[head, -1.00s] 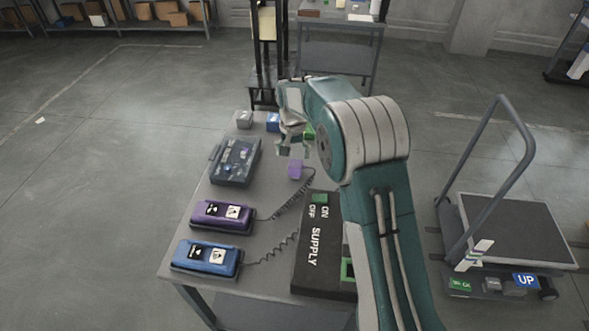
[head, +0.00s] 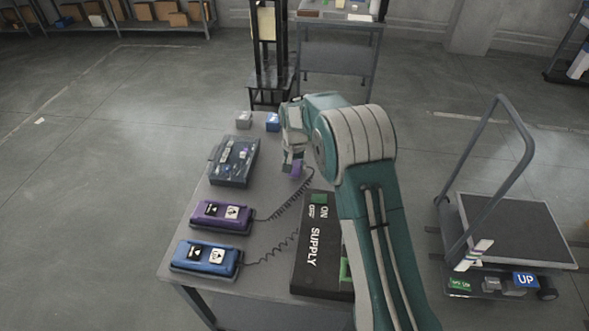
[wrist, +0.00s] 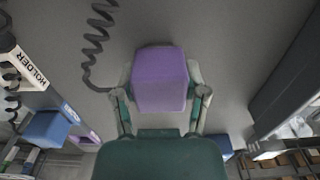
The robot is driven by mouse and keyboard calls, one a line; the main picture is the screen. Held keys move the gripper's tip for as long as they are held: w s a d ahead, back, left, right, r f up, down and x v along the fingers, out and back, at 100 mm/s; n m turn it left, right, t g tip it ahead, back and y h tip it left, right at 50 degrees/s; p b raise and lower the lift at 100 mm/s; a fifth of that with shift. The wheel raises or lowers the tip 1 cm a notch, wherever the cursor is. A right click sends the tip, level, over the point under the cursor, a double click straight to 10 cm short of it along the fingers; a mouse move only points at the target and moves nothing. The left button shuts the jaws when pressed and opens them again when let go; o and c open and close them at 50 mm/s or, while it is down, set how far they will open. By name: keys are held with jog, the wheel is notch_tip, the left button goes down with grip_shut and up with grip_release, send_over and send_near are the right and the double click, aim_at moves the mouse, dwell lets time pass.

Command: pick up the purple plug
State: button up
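The purple plug (wrist: 160,80) is a small block between the two fingers of my gripper (wrist: 161,95) in the wrist view. The finger pads lie against its left and right sides, with no clear gap. In the head view my gripper (head: 294,163) reaches down onto the plug (head: 296,168), which is at table height, partly hidden by the fingers. Its dark coiled cord (head: 285,200) runs to the purple device (head: 222,216) at the left.
A blue device (head: 207,257) and the black SUPPLY box (head: 312,265) are at the near end of the table. A dark clear-lidded case (head: 233,162) is left of my gripper. Grey (head: 243,120) and blue (head: 273,122) blocks stand behind. A cart (head: 510,228) is on the right.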

aim_at(294, 163)
jog(key=shift+c, duration=0.5)
jog(key=shift+r, duration=0.35)
notch_tip(294, 163, up, 2)
jog(key=shift+r, duration=0.15)
jog(key=s+d+r, duration=0.1)
jog(key=s+r, duration=0.9)
jog(key=s, duration=0.4)
jog(key=shift+r, duration=0.25)
jog(key=shift+r, duration=2.2)
